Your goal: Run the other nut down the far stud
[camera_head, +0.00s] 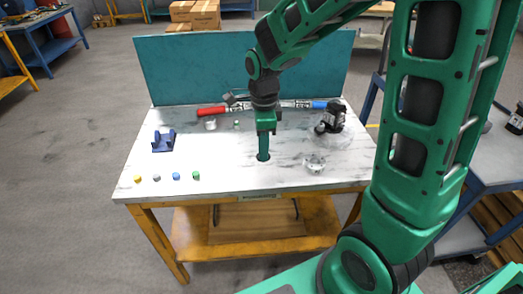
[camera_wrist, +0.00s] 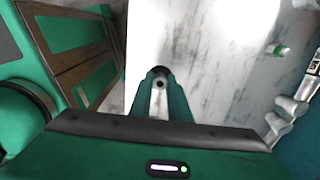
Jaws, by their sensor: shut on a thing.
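My gripper (camera_head: 263,156) points straight down over the front middle of the white table, its fingers close together. In the wrist view the fingertips (camera_wrist: 161,82) are shut on a small dark round piece (camera_wrist: 160,85) with a hole, which looks like the nut. The fingers hide it in the head view. A silver metal part (camera_head: 314,163) lies to the right of the gripper. A black motor-like unit (camera_head: 330,117) stands farther back on the right. I cannot make out the far stud or any other nut.
The marbled table (camera_head: 225,172) has a teal back panel (camera_head: 190,70). A blue holder (camera_head: 163,141) and several small coloured pieces (camera_head: 176,176) are on the left. Red-handled (camera_head: 211,110) and blue-handled (camera_head: 319,104) tools lie at the back, near a silver piece (camera_head: 210,125) and small green piece (camera_head: 237,125).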

